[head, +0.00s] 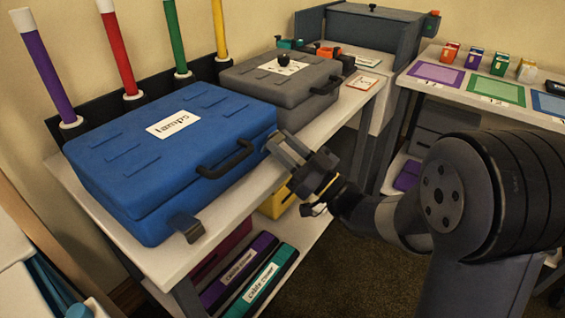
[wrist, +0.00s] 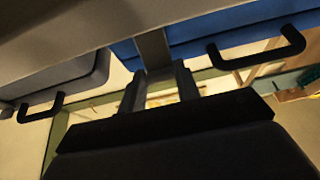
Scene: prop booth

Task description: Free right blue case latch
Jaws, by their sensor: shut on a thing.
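The blue case (head: 165,150) with a "lamps" label lies closed on the white shelf, a black handle (head: 224,160) on its front. Its left latch (head: 187,228) is a dark tab at the front left corner; whether it is fastened I cannot tell. My gripper (head: 280,147) is at the case's front right corner. Its jaws hide most of the right latch in the head view. In the wrist view, the grey right latch (wrist: 153,50) runs from the blue case (wrist: 215,25) down between my fingers (wrist: 160,88), which are shut on it.
A grey case (head: 278,80) lies close behind the blue one. Colored tubes, one of them red (head: 117,52), stand along the wall. Labeled boxes, such as a teal one (head: 258,282), sit on the lower shelf. A side table (head: 480,107) stands at the right, with open floor (head: 350,270) in front.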

